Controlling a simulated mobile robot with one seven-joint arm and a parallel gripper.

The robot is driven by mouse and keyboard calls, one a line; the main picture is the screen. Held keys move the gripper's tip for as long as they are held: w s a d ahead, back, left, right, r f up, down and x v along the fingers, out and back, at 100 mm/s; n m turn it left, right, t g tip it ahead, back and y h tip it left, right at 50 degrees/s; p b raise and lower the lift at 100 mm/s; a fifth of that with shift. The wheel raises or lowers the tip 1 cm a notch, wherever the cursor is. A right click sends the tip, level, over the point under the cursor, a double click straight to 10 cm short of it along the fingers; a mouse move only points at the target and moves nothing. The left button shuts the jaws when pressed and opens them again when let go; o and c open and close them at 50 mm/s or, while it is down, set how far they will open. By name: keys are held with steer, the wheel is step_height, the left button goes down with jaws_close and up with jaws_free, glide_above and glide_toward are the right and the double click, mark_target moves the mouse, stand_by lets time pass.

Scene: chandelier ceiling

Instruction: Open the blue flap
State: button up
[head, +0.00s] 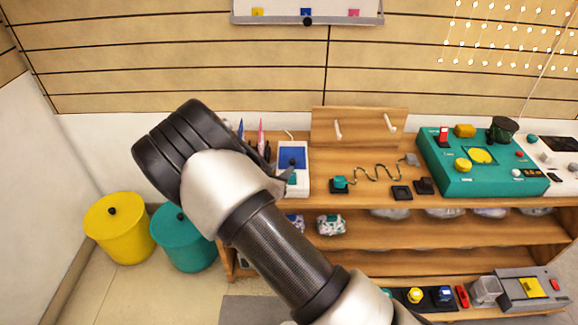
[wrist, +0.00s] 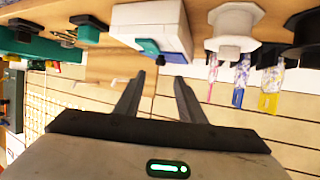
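The blue flap (head: 292,154) is a blue panel on top of a small white box (head: 303,186) on the wooden bench, with a small dark knob on it. It appears closed and flat. My gripper (head: 287,178) is at the box's near left side, mostly hidden behind my arm in the head view. In the wrist view my gripper (wrist: 158,78) has its two fingers apart with nothing between them. The white box (wrist: 152,20) lies just beyond the fingertips there, with teal-blue parts on its near side. I cannot tell whether a finger touches the box.
Pens (head: 261,134) stand left of the box. A wire-maze toy (head: 375,174) and a teal control panel (head: 484,187) are to its right. A wooden back panel (head: 358,120) stands behind. Yellow (head: 115,236) and teal (head: 184,246) bins stand on the floor at left.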

mark_target(292, 160)
steer(key=b+x, duration=0.1)
steer(key=x, duration=0.6)
steer(key=shift+w+d+f, duration=0.1)
steer(key=shift+w+f, duration=0.1)
steer(key=shift+w, duration=0.1)
jaws_close()
